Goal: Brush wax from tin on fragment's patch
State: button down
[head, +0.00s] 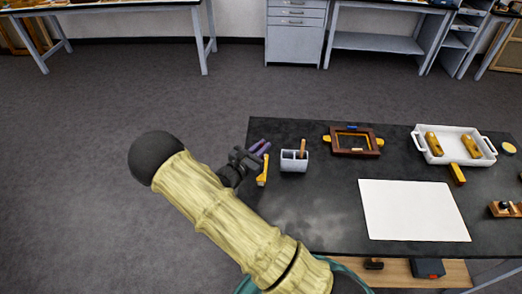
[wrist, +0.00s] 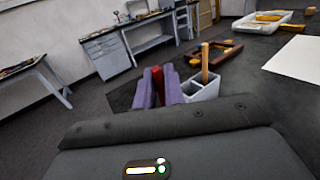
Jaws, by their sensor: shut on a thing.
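My gripper (head: 263,146) is over the left edge of the dark table, its purple fingers shut on a red thing (wrist: 157,84) that shows between them in the wrist view. I cannot tell what the red thing is. A brown frame-shaped piece (head: 376,142) with golden ends, possibly the fragment, lies at the back of the table; it also shows in the wrist view (wrist: 235,47). I cannot make out a patch on it. A small round yellowish thing (head: 509,148), perhaps the tin, is at the far right. A wooden handle (head: 302,146) stands in a grey holder (head: 294,165), right of my gripper.
A yellow stick-like thing (head: 263,172) shows just below my gripper. A white tray (head: 484,157) holds golden pieces, with a yellow-handled thing (head: 457,173) in front. A white sheet (head: 413,210) lies flat. A small wooden block (head: 505,209) is at the right. The table's front left is clear.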

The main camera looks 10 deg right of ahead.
jog(key=shift+w+d, duration=0.25)
jog(key=shift+w, duration=0.3)
jog(key=shift+s+a+r+p, duration=0.15)
jog(key=shift+s+a, duration=0.1)
jog(key=shift+s, duration=0.45)
jog(key=shift+s+a+f+p, duration=0.15)
jog(key=shift+s+a, duration=0.1)
jog(key=shift+s, duration=0.4)
jog(key=shift+r, duration=0.1)
notch_tip(320, 180, up, 6)
jog(key=p, duration=0.4)
jog(key=shift+p, duration=0.4)
